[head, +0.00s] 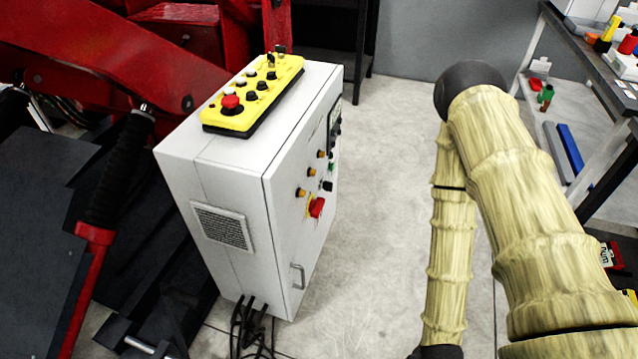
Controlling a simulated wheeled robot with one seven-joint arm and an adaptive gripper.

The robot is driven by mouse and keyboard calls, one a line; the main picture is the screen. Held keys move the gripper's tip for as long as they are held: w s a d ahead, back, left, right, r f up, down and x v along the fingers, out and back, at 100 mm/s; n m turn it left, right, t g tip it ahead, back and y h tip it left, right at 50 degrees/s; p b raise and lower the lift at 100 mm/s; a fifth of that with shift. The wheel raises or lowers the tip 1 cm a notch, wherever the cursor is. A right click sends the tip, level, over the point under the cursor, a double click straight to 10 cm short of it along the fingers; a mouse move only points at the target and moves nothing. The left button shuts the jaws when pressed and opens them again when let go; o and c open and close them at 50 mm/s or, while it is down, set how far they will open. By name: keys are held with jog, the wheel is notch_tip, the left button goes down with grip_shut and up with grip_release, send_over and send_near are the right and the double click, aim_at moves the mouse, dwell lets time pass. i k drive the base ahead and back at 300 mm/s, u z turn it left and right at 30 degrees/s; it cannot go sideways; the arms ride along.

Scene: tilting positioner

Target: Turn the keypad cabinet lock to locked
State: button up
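The white control cabinet (225,170) stands left of centre, turned so its door face (290,225) looks right. On that face are orange knobs (301,192), a red rotary switch on a yellow plate (316,207), a small black piece (327,185) and dark controls near the far edge. A metal handle (297,276) sits low on the door. A yellow button box (252,97) with a red mushroom button lies on top. I cannot tell which part is the keypad lock or how it is set. My gripper is out of view; my bent arm shows right of the cabinet.
Bare floor (385,150) lies between cabinet and arm. A cluttered bench (585,50) is at upper right.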

aim_at(328, 186)
jog(key=z, duration=0.3)
jog(key=k, duration=0.5)
jog(key=z, duration=1.2)
jog(key=i, duration=0.9)
jog(key=u, duration=0.8)
jog(key=i, duration=0.75)
jog(key=u, duration=0.75)
